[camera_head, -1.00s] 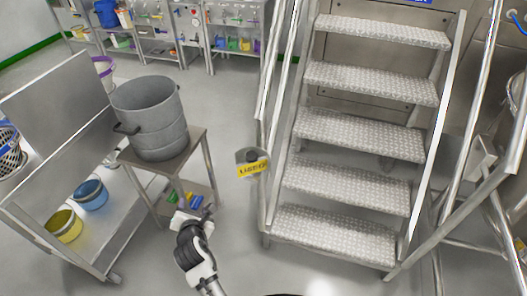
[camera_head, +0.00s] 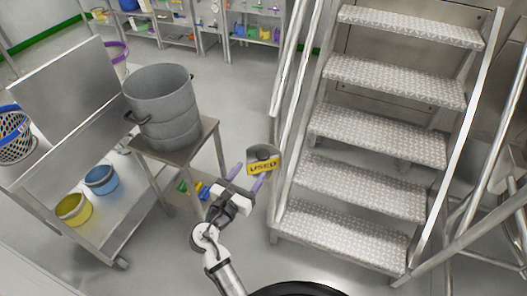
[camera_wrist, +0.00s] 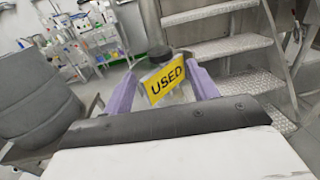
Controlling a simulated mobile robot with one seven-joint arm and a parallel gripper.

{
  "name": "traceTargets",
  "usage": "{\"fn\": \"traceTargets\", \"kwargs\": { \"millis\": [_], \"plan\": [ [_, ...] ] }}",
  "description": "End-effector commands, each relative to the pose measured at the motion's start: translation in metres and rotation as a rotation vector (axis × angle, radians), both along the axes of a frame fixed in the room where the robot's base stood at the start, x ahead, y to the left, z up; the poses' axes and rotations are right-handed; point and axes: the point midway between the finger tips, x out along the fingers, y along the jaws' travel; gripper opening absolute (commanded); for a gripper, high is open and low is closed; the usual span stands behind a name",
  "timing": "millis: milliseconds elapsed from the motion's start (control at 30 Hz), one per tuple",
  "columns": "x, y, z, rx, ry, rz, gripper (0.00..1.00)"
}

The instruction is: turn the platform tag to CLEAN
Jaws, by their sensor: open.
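The platform tag (camera_head: 263,166) hangs beside the left rail of the stairs. It is a grey plate with a dark round knob at its top and a yellow face reading USED. In the wrist view the tag (camera_wrist: 164,80) appears between my two purple fingers, slightly tilted. My gripper (camera_head: 247,176) is open, with its fingers pointing at the tag from the lower left in the head view. The fingers stand apart on either side of the tag in the wrist view, and I cannot tell whether they touch it.
Metal stairs (camera_head: 365,180) with rails stand right of the tag. A small table (camera_head: 207,128) holding a large grey pot (camera_head: 163,105) stands to the left. A steel cart with yellow (camera_head: 74,209) and blue (camera_head: 101,180) buckets is further left. Shelves line the back.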

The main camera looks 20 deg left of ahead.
Motion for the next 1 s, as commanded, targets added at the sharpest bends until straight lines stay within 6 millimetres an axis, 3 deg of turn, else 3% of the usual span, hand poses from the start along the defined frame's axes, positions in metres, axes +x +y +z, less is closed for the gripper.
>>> {"fn": "traceTargets", "kwargs": {
  "millis": [200, 400, 833, 1000],
  "plan": [
    [0.047, -0.006, 0.003, 0.001, 0.0, -0.001, 0.58],
    [0.075, -0.01, 0.001, 0.001, 0.001, 0.0, 0.58],
    [0.087, -0.011, 0.0, 0.001, 0.001, 0.001, 0.58],
    [0.087, -0.011, 0.0, 0.001, 0.001, 0.001, 0.39]
  ]
}}
